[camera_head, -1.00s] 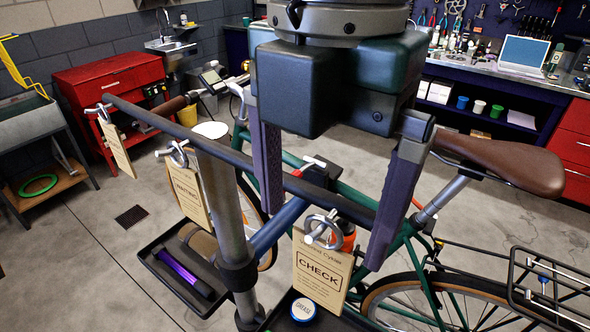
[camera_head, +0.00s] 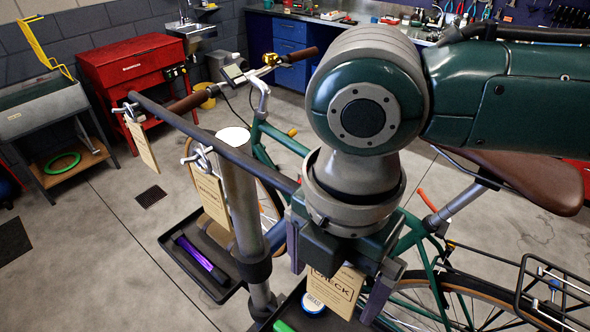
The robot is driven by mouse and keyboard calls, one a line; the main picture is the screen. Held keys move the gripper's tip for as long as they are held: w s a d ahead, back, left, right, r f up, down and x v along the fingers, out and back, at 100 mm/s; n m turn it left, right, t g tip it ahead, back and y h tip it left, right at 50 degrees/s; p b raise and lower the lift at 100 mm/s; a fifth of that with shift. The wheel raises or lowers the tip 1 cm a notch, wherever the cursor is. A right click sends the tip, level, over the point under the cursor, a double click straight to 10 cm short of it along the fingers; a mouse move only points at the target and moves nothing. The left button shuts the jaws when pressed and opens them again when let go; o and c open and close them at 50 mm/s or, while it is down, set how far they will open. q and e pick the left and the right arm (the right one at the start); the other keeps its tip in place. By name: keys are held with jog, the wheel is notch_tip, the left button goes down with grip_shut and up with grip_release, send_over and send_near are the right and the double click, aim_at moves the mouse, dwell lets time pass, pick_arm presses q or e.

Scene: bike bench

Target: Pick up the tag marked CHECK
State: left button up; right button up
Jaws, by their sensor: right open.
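The CHECK tag (camera_head: 334,292) is a cream card with dark print, hanging below the near end of the dark bar (camera_head: 222,150). My right gripper (camera_head: 336,285) is open above it, with one finger to each side of the tag in the picture. Its body covers the tag's top and hook, so I cannot tell whether the fingers touch it. Two other cream tags hang from the bar: a middle tag (camera_head: 209,192) and a far tag (camera_head: 142,144). My left gripper is not in view.
A grey stand post (camera_head: 241,190) rises beside the tag. A tray with a purple cylinder (camera_head: 200,258) is at left. A grease tin (camera_head: 313,303) and a green object (camera_head: 283,326) lie below. The green bicycle, with its brown saddle (camera_head: 530,181), stands behind.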

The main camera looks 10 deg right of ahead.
jog(key=c, duration=1.2)
jog(key=shift+r, duration=0.1)
